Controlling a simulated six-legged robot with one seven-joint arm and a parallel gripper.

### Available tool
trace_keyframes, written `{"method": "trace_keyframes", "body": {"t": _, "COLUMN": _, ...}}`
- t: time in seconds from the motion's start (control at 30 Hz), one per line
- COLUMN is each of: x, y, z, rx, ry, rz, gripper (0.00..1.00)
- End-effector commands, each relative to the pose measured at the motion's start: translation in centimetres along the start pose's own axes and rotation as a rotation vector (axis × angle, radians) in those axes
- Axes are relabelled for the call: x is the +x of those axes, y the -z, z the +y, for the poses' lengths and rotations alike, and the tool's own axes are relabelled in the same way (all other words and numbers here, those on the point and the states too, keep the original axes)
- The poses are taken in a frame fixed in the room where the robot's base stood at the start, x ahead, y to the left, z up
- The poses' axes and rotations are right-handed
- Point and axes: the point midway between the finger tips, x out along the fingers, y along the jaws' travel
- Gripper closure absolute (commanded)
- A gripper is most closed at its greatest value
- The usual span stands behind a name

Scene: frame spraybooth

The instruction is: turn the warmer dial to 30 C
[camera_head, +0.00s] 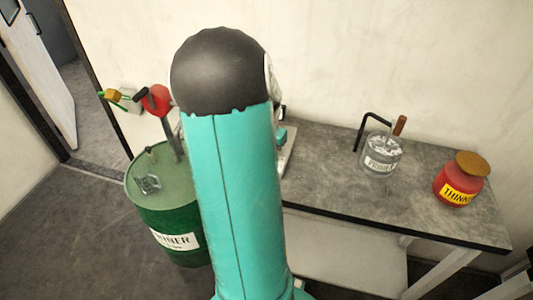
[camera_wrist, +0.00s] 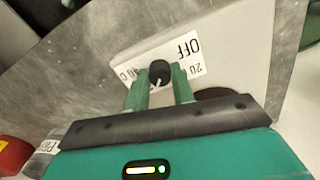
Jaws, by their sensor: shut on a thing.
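The warmer dial (camera_wrist: 160,70) is a small black round knob with a white pointer line, on a pale panel. In the wrist view its pointer slants down towards my gripper's body. The label (camera_wrist: 186,47) around it reads OFF and 20 on the right side; a "0 C" mark with a partly hidden first digit is on the left. My gripper (camera_wrist: 160,76) has its two green fingers on either side of the dial, shut on it. In the head view my own arm hides the dial and the gripper.
The grey bench (camera_head: 330,190) holds a glass jar (camera_head: 380,157) with a brush and a bent black rod, and a red thinner pot (camera_head: 458,183) at the right. A green drum (camera_head: 165,205) stands left of my arm. The bench's front middle is clear.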

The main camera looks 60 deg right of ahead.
Motion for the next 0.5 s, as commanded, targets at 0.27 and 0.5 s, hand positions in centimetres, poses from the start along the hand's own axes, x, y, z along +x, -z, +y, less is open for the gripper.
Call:
{"method": "trace_keyframes", "body": {"t": 0.27, "x": 0.05, "y": -0.02, "z": 0.0, "rx": 0.112, "ry": -0.001, "rz": 0.0, "gripper": 0.98}}
{"method": "trace_keyframes", "body": {"t": 0.5, "x": 0.05, "y": -0.02, "z": 0.0, "rx": 0.141, "ry": -0.001, "rz": 0.0, "gripper": 0.98}}
